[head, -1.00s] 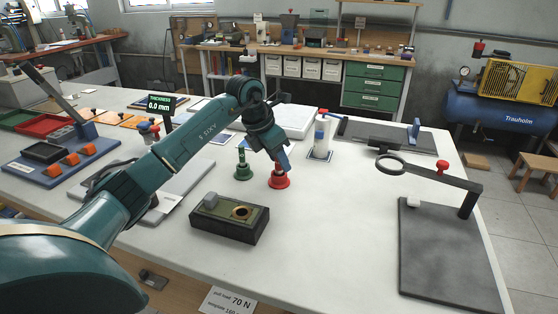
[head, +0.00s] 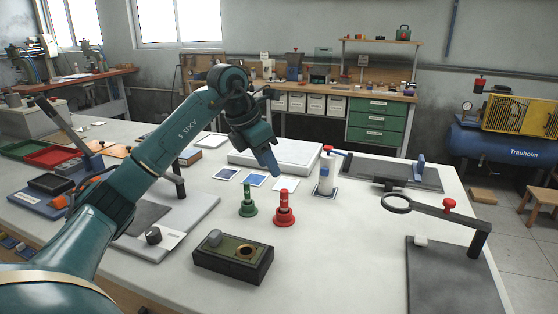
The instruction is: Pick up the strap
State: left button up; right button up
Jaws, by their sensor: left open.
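I cannot make out a strap for certain on the white table (head: 345,240). My right gripper is not in view.
A dark block (head: 233,258) with a round hole stands in front. A white cylinder (head: 325,176) stands to the right, and a ring on a dark arm (head: 428,206) beyond it. A flat white slab (head: 277,154) lies behind.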

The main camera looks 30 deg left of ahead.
aim_at(217, 243)
jog(key=k, duration=1.5)
